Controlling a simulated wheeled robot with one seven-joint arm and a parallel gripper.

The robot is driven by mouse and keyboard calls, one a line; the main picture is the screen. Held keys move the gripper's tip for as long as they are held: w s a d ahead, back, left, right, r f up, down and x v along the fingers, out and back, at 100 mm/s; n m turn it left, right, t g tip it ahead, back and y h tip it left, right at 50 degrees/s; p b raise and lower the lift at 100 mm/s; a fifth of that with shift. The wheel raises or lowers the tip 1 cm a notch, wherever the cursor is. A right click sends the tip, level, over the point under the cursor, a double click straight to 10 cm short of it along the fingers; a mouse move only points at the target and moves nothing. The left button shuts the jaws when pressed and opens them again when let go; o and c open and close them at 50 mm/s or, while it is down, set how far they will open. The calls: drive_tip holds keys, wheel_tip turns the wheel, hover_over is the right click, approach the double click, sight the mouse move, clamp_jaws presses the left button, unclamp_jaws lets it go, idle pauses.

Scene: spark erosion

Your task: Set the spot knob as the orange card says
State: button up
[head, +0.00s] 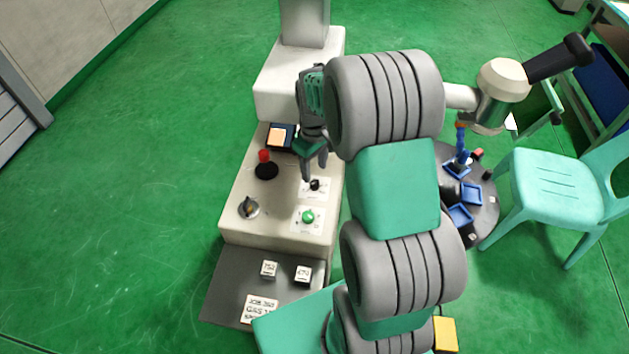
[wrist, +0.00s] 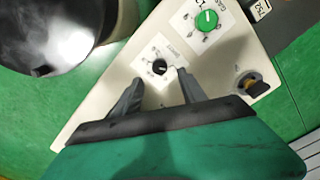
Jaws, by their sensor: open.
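A small black knob (head: 315,185) sits on a white dial plate on the cream console; it also shows in the wrist view (wrist: 159,67). A green knob (head: 308,216) sits on its own dial plate nearer the front, also in the wrist view (wrist: 207,20). The plate lettering is too small to read surely, so I cannot tell which is the spot knob. An orange card (head: 277,137) lies in a dark holder at the back left; its writing is unreadable. My gripper (head: 314,170) is open and empty above the black knob. In the wrist view its fingertips (wrist: 160,78) flank the knob, apart from it.
A grey shelf (head: 231,286) in front bears labelled blocks and a white card (head: 261,308). A round table with blue trays (head: 460,215) and a chair (head: 565,185) stand right.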

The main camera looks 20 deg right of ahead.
sight(314, 183)
wheel_tip(314, 183, down, 6)
drive_tip(key=shift+r+p, duration=0.1)
drive_tip(key=shift+p, duration=0.3)
drive_tip(key=shift+c, duration=0.6)
clamp_jaws()
